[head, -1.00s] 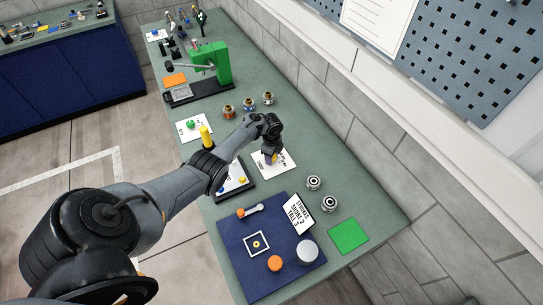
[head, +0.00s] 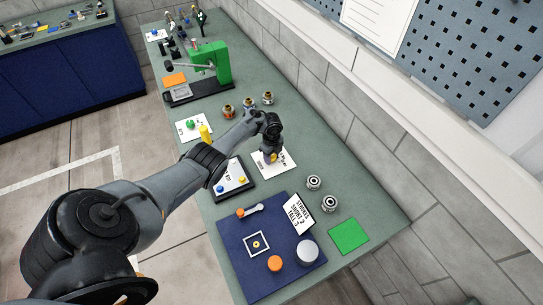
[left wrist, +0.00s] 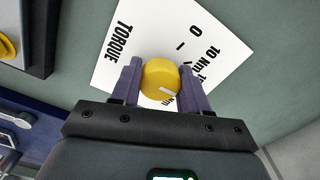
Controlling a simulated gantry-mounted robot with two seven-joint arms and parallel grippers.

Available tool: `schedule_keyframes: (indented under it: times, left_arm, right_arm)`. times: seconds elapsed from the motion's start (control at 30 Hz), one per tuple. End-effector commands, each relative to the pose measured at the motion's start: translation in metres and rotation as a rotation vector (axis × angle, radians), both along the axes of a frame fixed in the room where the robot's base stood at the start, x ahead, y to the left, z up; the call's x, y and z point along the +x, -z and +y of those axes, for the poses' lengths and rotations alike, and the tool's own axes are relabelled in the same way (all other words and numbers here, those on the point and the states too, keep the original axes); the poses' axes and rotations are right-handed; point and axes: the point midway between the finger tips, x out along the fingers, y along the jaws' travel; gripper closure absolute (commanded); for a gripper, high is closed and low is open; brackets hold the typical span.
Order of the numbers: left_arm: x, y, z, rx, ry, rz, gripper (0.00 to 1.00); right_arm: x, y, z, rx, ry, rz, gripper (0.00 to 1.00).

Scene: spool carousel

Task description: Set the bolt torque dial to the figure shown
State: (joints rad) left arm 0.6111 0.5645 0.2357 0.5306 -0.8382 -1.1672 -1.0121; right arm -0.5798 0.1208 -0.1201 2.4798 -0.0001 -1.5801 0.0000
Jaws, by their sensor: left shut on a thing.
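The yellow torque dial (left wrist: 161,80) sits on a white card (left wrist: 200,30) marked TORQUE, with a 0 and Nm figures along one side. A pale pointer mark on the dial points to the right in the left wrist view. My left gripper (left wrist: 162,82) is shut on the dial, with one purple finger on each side. In the head view the left gripper (head: 270,159) comes down over the torque card (head: 260,170) and mostly hides the dial. A small white sign (head: 298,215) stands on the blue mat; its text is too small to read surely. My right gripper is not in view.
The blue mat (head: 236,268) holds an orange disc (head: 275,263), a grey round piece (head: 307,251) and a wrench-like tool (head: 252,210). Two metal rings (head: 314,182) stand right of the card. A green press (head: 213,62) stands farther back.

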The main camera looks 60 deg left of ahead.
Motion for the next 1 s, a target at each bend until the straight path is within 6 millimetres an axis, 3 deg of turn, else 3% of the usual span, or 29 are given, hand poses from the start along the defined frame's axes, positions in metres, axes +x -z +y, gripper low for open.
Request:
schedule_keyframes:
  times: [0.03, 0.17, 0.57, 1.0]
  left_arm:
    - [0.000, 0.000, 0.000, 0.001, -0.001, 0.001, 0.51]
    - [0.000, 0.000, 0.000, 0.000, -0.001, 0.001, 0.31]
    - [0.000, -0.006, 0.000, -0.001, -0.002, -0.001, 0.31]
    - [0.001, -0.074, 0.000, 0.000, -0.001, -0.002, 0.31]
  right_arm:
    - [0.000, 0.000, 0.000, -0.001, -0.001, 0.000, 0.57]
    - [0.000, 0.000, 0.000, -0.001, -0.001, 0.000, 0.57]
    - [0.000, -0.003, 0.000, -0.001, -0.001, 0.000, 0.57]
    - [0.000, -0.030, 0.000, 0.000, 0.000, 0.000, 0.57]
